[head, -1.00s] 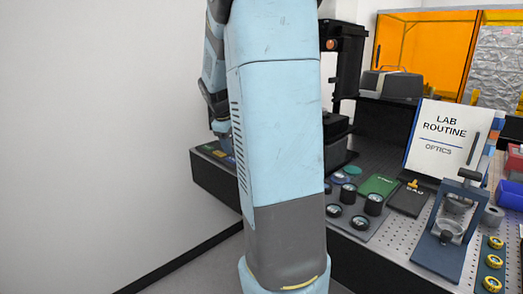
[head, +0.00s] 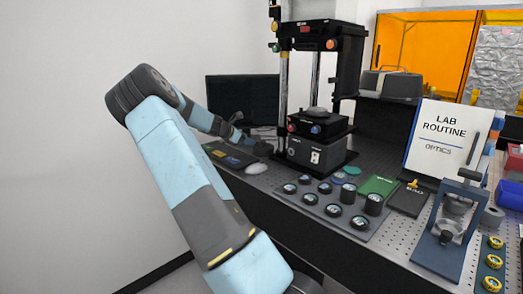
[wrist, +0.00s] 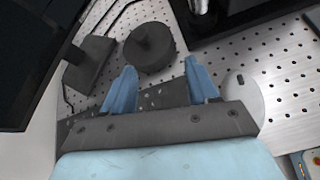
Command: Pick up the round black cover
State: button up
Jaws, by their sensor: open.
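The round black cover (wrist: 150,47), a dark disc with a raised knob on top, lies on the perforated bench in the wrist view. It is just beyond my blue fingertips, a little left of the middle between them. My gripper (wrist: 160,72) is open, with nothing between its fingers. In the head view my gripper (head: 242,140) is over the far left part of the bench, beside the black interferometer stand.
The black interferometer stand (head: 318,150) rises right of my gripper. A monitor (head: 243,100) stands behind. A pale round disc (head: 256,169) lies in front, also in the wrist view (wrist: 243,98). A dark block (wrist: 88,64) sits left of the cover. Several lenses lie on a grey mat (head: 310,203).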

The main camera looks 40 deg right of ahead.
aim_at(262, 142)
jog(key=w+n, duration=0.1)
jog(key=w+h, duration=0.1)
jog(key=w+d+f+n, duration=0.1)
jog(key=shift+w+d+n, duration=0.1)
jog(key=shift+w+n, duration=0.15)
jog(key=shift+n, duration=0.05)
jog(key=x, duration=1.3)
jog(key=shift+w+d+r, duration=0.1)
jog(key=shift+d, duration=0.35)
jog(key=shift+c, duration=0.3)
jog(key=shift+h, duration=0.3)
jog(key=c, duration=1)
jog(key=shift+o, duration=0.2)
